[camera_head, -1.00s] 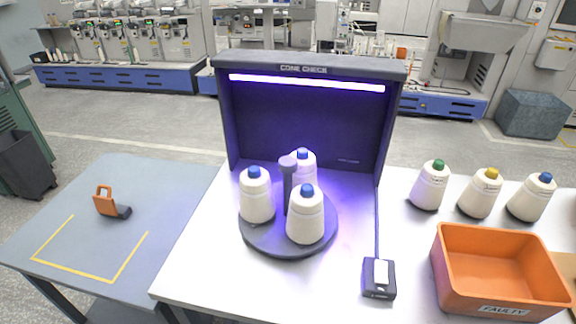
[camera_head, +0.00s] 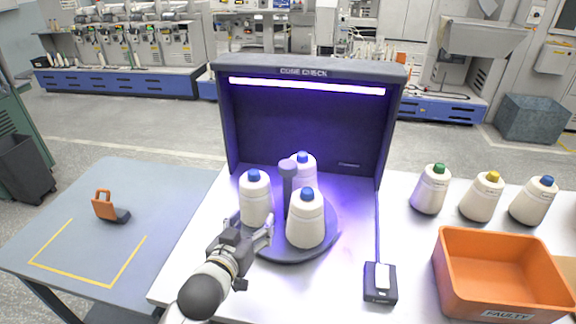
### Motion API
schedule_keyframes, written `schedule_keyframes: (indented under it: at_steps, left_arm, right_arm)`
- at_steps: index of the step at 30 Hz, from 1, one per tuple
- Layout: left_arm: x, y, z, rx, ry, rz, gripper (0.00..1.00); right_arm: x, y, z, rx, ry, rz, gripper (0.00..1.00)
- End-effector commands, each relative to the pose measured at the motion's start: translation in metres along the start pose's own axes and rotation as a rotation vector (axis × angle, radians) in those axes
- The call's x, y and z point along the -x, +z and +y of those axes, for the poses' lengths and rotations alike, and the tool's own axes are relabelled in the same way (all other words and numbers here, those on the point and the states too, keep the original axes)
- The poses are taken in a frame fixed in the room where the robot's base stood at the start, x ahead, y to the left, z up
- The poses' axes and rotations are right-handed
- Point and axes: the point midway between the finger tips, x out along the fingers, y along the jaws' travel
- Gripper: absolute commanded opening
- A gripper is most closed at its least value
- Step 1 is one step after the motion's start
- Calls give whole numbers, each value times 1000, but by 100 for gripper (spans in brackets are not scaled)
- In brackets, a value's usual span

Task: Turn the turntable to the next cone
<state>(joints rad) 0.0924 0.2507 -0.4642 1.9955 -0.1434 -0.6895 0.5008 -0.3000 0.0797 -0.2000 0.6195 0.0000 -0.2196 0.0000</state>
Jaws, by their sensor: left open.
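The round dark turntable (camera_head: 328,236) stands on the white table in front of the lit cone check booth (camera_head: 300,120). It carries three white cones with blue tips: a left one (camera_head: 256,200), a front one (camera_head: 306,220) and a back one (camera_head: 304,168). A post with a round knob (camera_head: 288,170) rises from its middle. My left gripper (camera_head: 262,232) is open at the turntable's front left, just below the left cone and left of the front cone. It hides part of the rim; I cannot tell whether it touches. My right gripper is not in view.
Three cones with green (camera_head: 431,190), yellow (camera_head: 482,198) and blue (camera_head: 534,202) tips stand at the right. An orange bin (camera_head: 500,270) marked FAULTY is in front of them. A switch box (camera_head: 380,283) lies right of the turntable. An orange-handled tool (camera_head: 108,207) lies on the grey-blue left table.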

Motion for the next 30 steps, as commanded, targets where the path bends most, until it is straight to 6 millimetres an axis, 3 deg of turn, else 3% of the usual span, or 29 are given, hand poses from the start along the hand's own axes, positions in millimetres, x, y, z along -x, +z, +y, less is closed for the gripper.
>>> schedule_keyframes:
  at_steps: [1,3,7,16,30]
  left_arm:
    - [-12,-20,6,-12,29,61,64]
    - [-23,-41,16,-15,72,130,64]
    - [-34,-66,28,-23,129,211,64]
    - [-49,-80,35,-23,154,242,64]
    - [-109,-94,44,-24,152,240,64]
  right_arm:
    - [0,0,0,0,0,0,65]
    - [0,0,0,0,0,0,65]
    - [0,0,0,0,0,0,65]
    - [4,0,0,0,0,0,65]
    - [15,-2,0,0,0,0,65]
